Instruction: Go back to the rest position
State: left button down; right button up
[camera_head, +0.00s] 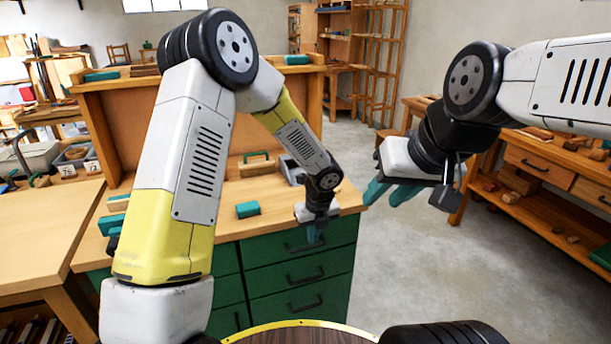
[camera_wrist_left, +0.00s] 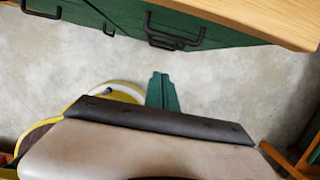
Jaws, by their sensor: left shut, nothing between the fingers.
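My left gripper (camera_head: 313,236) hangs fingers down at the front edge of the green-drawered bench (camera_head: 300,274), in front of its drawer face in the head view. Its teal fingers are shut with nothing between them. In the left wrist view the closed fingers (camera_wrist_left: 162,92) show over bare floor, apart from the drawers. My right gripper (camera_head: 392,191) is in the air to the right of the bench, its teal fingers pointing down and left.
A teal block (camera_head: 247,210) lies on the bench top, with a wooden plane-like tool (camera_head: 258,166) behind it. Black drawer handles (camera_wrist_left: 174,30) stick out near the left gripper. A wooden workbench (camera_head: 553,165) stands at the right. The grey floor (camera_head: 425,265) between is clear.

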pick_arm(q)
jog(key=s+a+r+n+t, duration=0.1)
jog(key=s+a+r+n, duration=0.2)
jog(key=a+r+n, duration=0.55)
jog(key=s+a+r+n, duration=0.35)
jog(key=r+n, duration=0.25)
jog(key=r, duration=0.5)
jog(key=s+a+r+n+t+h, duration=0.1)
jog(key=s+a+r+n, duration=0.2)
jog(key=s+n, duration=0.5)
jog(key=s+a+r+n+t+h, duration=0.1)
jog(key=s+a+r+n+h, duration=0.1)
jog(key=s+r+n, duration=0.4)
jog(key=shift+s+a+n+t, duration=0.4)
jog(key=shift+s+n, duration=0.75)
jog(key=shift+n, duration=0.4)
jog(key=shift+r, duration=0.1)
